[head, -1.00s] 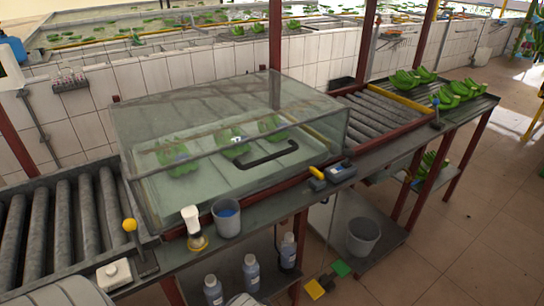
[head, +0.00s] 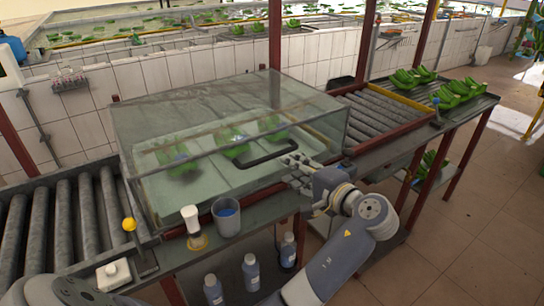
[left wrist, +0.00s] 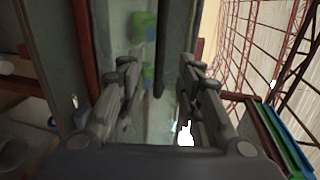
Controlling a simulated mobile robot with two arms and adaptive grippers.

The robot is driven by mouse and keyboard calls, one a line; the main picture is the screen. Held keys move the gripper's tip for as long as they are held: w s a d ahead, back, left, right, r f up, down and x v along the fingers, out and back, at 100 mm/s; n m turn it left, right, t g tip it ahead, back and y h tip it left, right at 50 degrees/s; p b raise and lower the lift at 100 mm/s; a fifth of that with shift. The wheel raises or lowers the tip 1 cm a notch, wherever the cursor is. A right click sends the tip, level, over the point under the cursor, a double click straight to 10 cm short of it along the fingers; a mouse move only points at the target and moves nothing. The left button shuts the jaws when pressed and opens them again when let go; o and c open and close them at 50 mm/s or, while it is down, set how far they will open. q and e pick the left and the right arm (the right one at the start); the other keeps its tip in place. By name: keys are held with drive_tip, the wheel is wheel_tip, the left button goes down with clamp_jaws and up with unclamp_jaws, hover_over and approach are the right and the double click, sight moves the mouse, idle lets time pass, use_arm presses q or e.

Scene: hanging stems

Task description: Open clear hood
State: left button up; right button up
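The clear hood (head: 160,115) is a transparent box lying closed over a pale tray (head: 215,190) with green banana bunches (head: 235,142) inside. Its black bar handle (head: 266,158) is on the front face. My left gripper (head: 288,162) is at the right end of the handle, coming from the front right. In the left wrist view the two fingers (left wrist: 157,75) stand apart with nothing gripped, and a dark bar that looks like the handle (left wrist: 163,45) shows between and beyond them. I cannot tell if they touch it. My right gripper is not in view.
A white-capped bottle (head: 193,225) and a grey cup (head: 226,217) stand on the front ledge. A yellow knob (head: 129,224) rises at left. Rollers (head: 75,225) flank the hood. Bottles (head: 251,270) stand on the lower shelf. The floor (head: 470,230) at right is open.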

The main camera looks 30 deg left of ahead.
sight(274, 157)
use_arm(q)
drive_tip(key=p+x, duration=0.1)
drive_tip(key=x, duration=0.9)
drive_tip(key=shift+w+a+p, duration=0.1)
drive_tip(key=shift+a+p, duration=0.25)
clamp_jaws()
